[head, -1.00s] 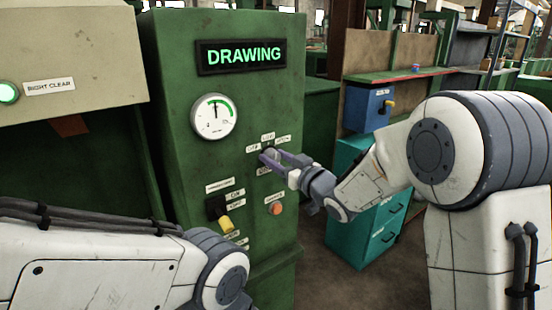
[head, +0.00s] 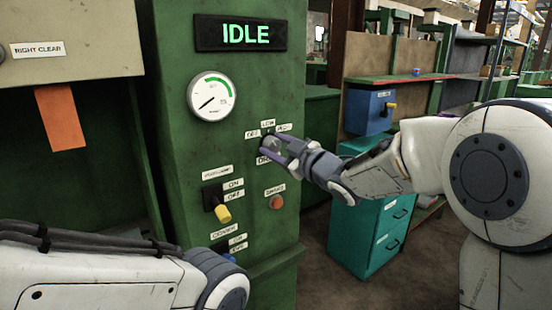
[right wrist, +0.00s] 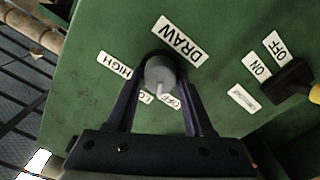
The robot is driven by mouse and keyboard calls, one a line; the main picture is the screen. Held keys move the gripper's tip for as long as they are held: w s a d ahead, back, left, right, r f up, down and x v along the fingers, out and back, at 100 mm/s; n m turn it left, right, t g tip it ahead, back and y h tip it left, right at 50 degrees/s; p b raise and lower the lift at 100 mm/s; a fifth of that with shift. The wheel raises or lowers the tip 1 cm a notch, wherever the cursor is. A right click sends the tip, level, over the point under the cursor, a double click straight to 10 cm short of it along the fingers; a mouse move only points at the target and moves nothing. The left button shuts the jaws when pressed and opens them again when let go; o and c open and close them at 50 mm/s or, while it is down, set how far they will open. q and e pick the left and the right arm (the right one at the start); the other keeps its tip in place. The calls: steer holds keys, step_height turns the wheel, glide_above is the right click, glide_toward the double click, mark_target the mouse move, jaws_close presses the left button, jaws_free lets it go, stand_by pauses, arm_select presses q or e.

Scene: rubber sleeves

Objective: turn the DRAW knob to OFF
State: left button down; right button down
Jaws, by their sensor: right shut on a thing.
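The grey DRAW knob (right wrist: 160,72) sits on the green panel, between the two dark fingers of my right gripper (right wrist: 158,88). In the right wrist view its white pointer points down, toward the gap between the partly hidden LOW label and the OFF label (right wrist: 170,103), nearer OFF. The HIGH label (right wrist: 113,65) and DRAW label (right wrist: 180,43) also show there. In the head view my right gripper (head: 273,147) is shut on the knob. The display (head: 246,34) reads IDLE and the gauge needle (head: 211,97) points low left. My left gripper is out of view.
Below the knob are a yellow-handled ON/OFF switch (head: 217,205) and a red button (head: 276,202). An orange piece (head: 60,117) hangs under the RIGHT CLEAR panel (head: 65,40). A teal cabinet (head: 370,225) and a blue box (head: 370,112) stand to the right.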

steer(key=shift+n+b, duration=1.1)
steer(key=shift+n, duration=0.2)
steer(key=shift+c, duration=1.5)
jaws_free()
steer(key=shift+s, duration=0.1)
steer(key=b+v, duration=0.1)
steer(key=v, duration=0.9)
steer(key=shift+s, duration=0.15)
steer(key=shift+d, duration=0.1)
